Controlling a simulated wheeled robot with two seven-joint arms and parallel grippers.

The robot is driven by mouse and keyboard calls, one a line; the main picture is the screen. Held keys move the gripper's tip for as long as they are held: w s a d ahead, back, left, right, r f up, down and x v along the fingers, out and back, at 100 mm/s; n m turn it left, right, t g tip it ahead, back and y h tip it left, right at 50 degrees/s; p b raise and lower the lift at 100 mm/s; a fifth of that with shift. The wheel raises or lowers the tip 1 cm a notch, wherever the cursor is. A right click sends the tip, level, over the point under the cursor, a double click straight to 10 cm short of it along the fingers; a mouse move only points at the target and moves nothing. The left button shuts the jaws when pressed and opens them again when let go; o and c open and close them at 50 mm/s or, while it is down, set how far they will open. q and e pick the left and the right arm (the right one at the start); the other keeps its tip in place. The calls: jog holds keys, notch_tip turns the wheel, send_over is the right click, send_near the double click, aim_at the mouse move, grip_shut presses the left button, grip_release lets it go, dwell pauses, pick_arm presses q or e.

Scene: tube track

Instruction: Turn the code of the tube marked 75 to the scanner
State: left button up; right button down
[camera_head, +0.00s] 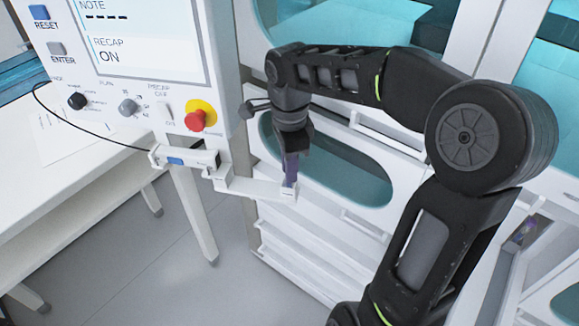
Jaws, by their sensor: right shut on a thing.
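My right gripper (291,150) hangs down from the dark arm that comes in from the right. It is shut on a dark purple tube (291,168), whose lower end stands at the outer end of a white bracket (262,188). I cannot read a number or see a code on the tube. A small white device (186,158) with a blue patch and a black cable, which looks like the scanner, sits at the left end of the bracket and faces right toward the tube. My left gripper is not in view.
A control panel with a screen (140,38), knobs and a red stop button (200,115) stands at upper left. A white table (70,190) is at the left. White cabinets with teal windows (345,170) are close behind the arm. The grey floor is clear.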

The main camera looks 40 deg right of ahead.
jog(key=shift+m, duration=0.6)
jog(key=shift+b, duration=0.3)
jog(key=shift+f, duration=0.2)
jog(key=c, duration=1.3)
grip_release()
jog(key=shift+o, duration=0.2)
